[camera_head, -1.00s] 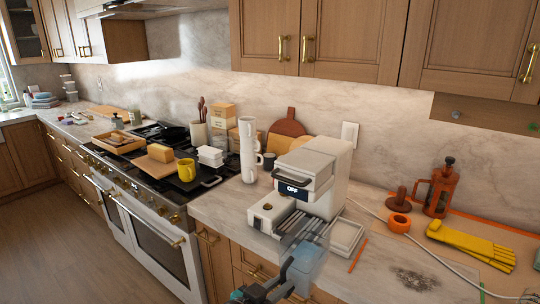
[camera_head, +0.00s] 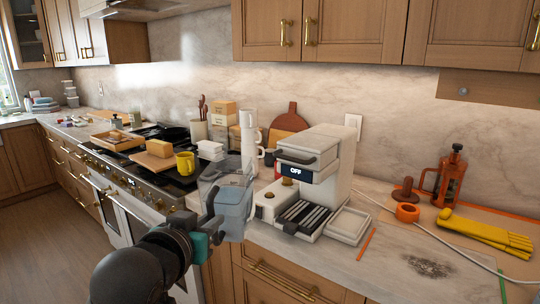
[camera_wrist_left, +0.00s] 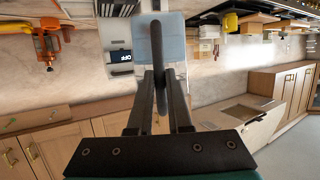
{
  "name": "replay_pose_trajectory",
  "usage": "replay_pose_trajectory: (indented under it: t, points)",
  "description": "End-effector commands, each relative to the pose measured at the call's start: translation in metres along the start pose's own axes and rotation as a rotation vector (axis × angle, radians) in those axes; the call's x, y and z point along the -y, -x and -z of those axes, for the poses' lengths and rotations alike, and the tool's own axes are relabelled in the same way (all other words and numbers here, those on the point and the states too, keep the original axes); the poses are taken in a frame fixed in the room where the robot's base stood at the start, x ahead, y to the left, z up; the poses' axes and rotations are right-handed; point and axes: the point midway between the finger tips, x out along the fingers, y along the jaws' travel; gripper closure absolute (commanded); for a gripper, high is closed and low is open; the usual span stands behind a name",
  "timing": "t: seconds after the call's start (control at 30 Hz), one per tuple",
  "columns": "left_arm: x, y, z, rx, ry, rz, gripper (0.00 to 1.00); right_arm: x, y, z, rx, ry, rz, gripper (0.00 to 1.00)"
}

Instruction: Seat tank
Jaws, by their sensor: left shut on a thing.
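The see-through tank (camera_head: 236,205), bluish in its lower part, is held in the air in front of the counter, left of the coffee machine. My left gripper (camera_head: 210,228) is shut on the tank's dark handle. In the left wrist view the fingers (camera_wrist_left: 160,90) close around that handle, with the tank (camera_wrist_left: 174,45) beyond them. The white coffee machine (camera_head: 335,165) stands on the counter, its display reading OFF; it also shows upside down in the left wrist view (camera_wrist_left: 117,40). The tank is apart from the machine. My right gripper is not in view.
Stacked white cups (camera_head: 248,140) stand left of the machine, and a yellow mug (camera_head: 185,166) is on the stove. The front right counter is mostly clear.

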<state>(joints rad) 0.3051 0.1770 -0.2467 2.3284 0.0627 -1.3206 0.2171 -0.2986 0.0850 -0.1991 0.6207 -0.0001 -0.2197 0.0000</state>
Motion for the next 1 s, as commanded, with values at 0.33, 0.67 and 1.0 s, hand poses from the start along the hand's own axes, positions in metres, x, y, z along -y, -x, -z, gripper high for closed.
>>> replay_pose_trajectory:
  t: [0.33, 0.67, 1.0]
  points:
    - [0.037, 0.035, 0.003, -0.012, 0.05, 0.158, 1.0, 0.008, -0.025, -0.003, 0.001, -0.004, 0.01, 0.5]
    - [0.039, 0.038, 0.003, -0.01, 0.053, 0.169, 1.0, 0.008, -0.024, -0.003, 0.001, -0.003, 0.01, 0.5]
    - [0.039, 0.037, 0.003, -0.01, 0.052, 0.169, 1.0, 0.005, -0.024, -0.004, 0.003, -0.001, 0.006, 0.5]
